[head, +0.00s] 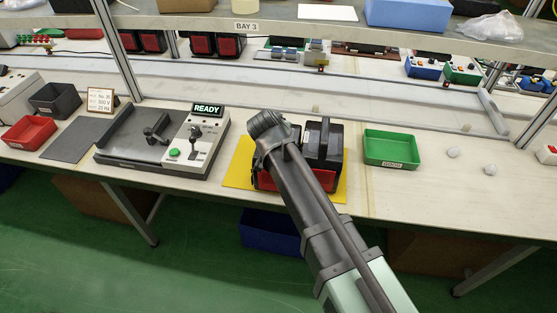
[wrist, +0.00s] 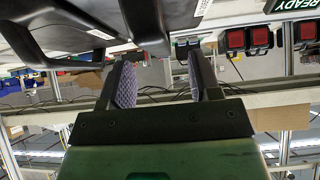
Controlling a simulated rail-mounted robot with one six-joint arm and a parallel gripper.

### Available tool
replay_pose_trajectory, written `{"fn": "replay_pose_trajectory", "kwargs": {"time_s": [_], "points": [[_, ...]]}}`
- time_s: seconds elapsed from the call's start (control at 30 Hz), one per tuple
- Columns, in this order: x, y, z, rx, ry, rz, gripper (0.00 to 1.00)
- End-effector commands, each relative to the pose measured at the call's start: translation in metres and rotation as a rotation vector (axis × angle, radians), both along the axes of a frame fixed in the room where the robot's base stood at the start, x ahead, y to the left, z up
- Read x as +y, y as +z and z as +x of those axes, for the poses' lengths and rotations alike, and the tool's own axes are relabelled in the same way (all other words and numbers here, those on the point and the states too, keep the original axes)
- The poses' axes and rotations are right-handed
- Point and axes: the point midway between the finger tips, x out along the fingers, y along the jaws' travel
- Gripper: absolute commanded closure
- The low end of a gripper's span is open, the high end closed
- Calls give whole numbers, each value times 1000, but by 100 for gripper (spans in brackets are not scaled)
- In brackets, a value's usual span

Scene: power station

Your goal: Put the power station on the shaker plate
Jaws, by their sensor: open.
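The power station (head: 325,150), a black box with red on its front and a dark carry handle on top, stands upright on a yellow mat (head: 235,170). My arm hides its middle. In the wrist view dark bodywork, probably the power station (wrist: 230,12), fills the top edge. My gripper (wrist: 160,75) is open, its two purple pads apart, just by this dark body; contact cannot be told. In the head view my arm hides the gripper. The shaker plate (head: 118,150) is a bare dark plate with a black clamp lever, left of the mat.
A control box (head: 190,150) with a green button and a READY display adjoins the plate's right side. A green tray (head: 390,148) stands right of the mat. A red bin (head: 28,131) and a grey bin (head: 57,99) stand far left. A shelf (head: 330,25) runs overhead on metal posts.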

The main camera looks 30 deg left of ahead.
Motion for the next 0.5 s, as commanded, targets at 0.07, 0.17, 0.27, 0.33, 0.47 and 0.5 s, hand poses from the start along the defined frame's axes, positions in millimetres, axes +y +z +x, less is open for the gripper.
{"fn": "replay_pose_trajectory", "kwargs": {"time_s": [0.07, 0.17, 0.27, 0.33, 0.47, 0.5], "points": [[1, -6, 4, 0, -1, -1, 43], [6, -22, 16, 0, -1, -1, 43], [11, -36, 29, 0, -1, -1, 43], [13, -39, 34, 1, -1, -1, 43], [12, -35, 34, 0, 0, -2, 43], [12, -35, 33, 0, 0, -2, 43]]}}
